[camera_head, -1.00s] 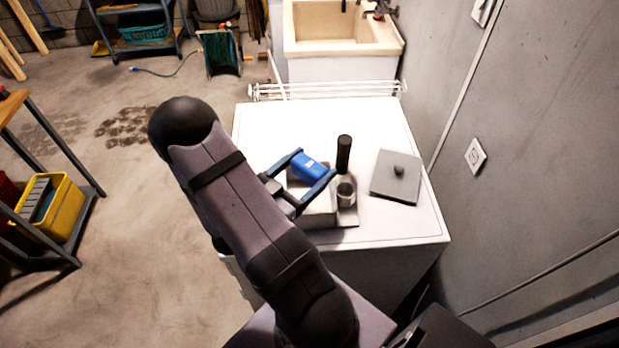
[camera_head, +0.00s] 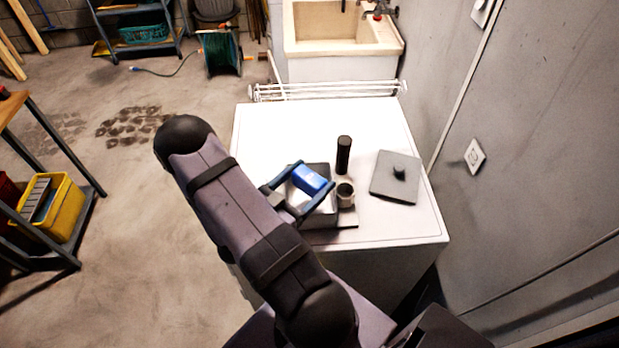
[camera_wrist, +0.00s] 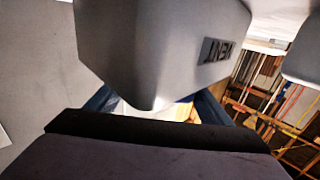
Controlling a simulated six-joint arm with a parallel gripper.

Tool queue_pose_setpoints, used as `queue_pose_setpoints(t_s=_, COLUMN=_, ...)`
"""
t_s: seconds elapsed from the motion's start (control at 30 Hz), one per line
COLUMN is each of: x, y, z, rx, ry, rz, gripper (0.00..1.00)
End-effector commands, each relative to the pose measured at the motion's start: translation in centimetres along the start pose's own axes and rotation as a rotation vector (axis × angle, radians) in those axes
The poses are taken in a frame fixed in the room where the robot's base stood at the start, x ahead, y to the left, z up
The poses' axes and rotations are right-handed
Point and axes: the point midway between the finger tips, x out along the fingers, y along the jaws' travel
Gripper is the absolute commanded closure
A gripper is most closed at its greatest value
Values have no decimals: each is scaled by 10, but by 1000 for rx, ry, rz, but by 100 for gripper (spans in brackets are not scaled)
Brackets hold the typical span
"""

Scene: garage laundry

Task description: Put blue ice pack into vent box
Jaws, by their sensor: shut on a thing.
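The blue ice pack (camera_head: 313,179) is held between the two blue fingers of my gripper (camera_head: 314,176), which is shut on it. In the head view it shows over the grey open-topped vent box (camera_head: 319,221) on the white worktop. I cannot tell whether its lower part is inside the box. In the wrist view the grey wall of the vent box (camera_wrist: 150,50), with an inverted VENT label, is very close in front of my gripper (camera_wrist: 155,102). It hides most of the space between the fingers and most of the ice pack.
A grey mug (camera_head: 346,197) stands right beside the box, and a black cylinder (camera_head: 344,155) stands behind it. A grey square lid with a knob (camera_head: 394,185) lies to the right. The back of the white worktop (camera_head: 290,125) is clear.

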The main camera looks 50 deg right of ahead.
Motion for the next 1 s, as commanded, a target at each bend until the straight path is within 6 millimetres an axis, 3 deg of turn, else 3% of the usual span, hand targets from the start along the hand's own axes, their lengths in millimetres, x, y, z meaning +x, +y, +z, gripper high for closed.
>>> queue_pose_setpoints(t_s=0.67, x=0, y=0, z=14, rx=-2, ry=-5, rz=0, gripper=53)
queue_pose_setpoints(t_s=0.7, x=0, y=1, z=15, rx=-2, ry=-6, rz=0, gripper=21)
queue_pose_setpoints(t_s=0.77, x=0, y=1, z=15, rx=-3, ry=-6, rz=0, gripper=7)
queue_pose_setpoints(t_s=1.0, x=0, y=1, z=16, rx=-4, ry=-6, rz=0, gripper=7)
